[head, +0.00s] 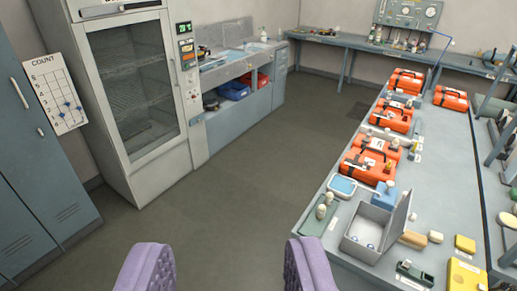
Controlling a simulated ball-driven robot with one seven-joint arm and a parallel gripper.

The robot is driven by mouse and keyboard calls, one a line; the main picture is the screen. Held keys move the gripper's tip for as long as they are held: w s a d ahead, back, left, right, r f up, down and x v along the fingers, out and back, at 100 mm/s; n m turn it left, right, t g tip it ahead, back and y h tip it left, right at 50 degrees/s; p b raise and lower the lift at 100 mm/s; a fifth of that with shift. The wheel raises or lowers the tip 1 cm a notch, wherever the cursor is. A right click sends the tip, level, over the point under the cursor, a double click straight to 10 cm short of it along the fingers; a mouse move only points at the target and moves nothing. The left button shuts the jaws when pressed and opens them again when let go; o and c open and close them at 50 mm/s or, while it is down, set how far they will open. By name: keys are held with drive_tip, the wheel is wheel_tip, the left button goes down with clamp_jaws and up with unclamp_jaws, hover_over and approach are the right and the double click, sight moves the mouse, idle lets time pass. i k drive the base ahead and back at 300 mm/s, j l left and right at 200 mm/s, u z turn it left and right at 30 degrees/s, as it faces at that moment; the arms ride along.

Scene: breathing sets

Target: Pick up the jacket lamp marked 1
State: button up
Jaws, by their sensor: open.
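My gripper (226,248) shows as two purple ribbed fingers at the bottom of the view. They are wide apart, with only bare floor visible between them. I cannot pick out a jacket lamp marked 1: the small items on the right bench (345,178) are too small to read. Among them are pale rounded pieces (326,205) on a green mat at the bench's near left, and small round items inside an open grey box (360,249). The gripper is left of this bench and touches nothing there.
Several orange cases (364,165) line the right bench. Yellow blocks (464,244) lie near its front. A tall glass-door cabinet (135,90) and blue-grey lockers (32,190) stand at left. A sink counter (240,65) is behind. The middle floor (235,170) is clear.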

sight(395, 143)
drive_tip(key=i+j+u, duration=0.15)
drive_tip(key=i+u, duration=0.3)
drive_tip(key=i, duration=0.5)
drive_tip(key=i+l+u, duration=0.2)
drive_tip(key=i+u, duration=0.3)
drive_tip(key=i, duration=0.45)
drive_tip(key=i+z, duration=0.25)
drive_tip(key=i, duration=0.3)
drive_tip(key=i+j+z, duration=0.2)
drive_tip(key=i, duration=0.3)
drive_tip(key=i+l+z, duration=0.2)
drive_tip(key=z, duration=0.2)
drive_tip(key=i+z, duration=0.75)
drive_tip(key=i+j+z, duration=0.15)
drive_tip(key=i+z, duration=0.7)
drive_tip(key=i, duration=0.2)
drive_tip(key=i+j+z, duration=0.15)
drive_tip(key=i+z, duration=0.3)
drive_tip(key=i, duration=0.3)
drive_tip(key=i+l+z, duration=0.15)
drive_tip(key=i+z, duration=0.2)
drive_tip(key=i+l+z, duration=0.1)
drive_tip(key=i+z, duration=0.45)
drive_tip(key=z, duration=0.2)
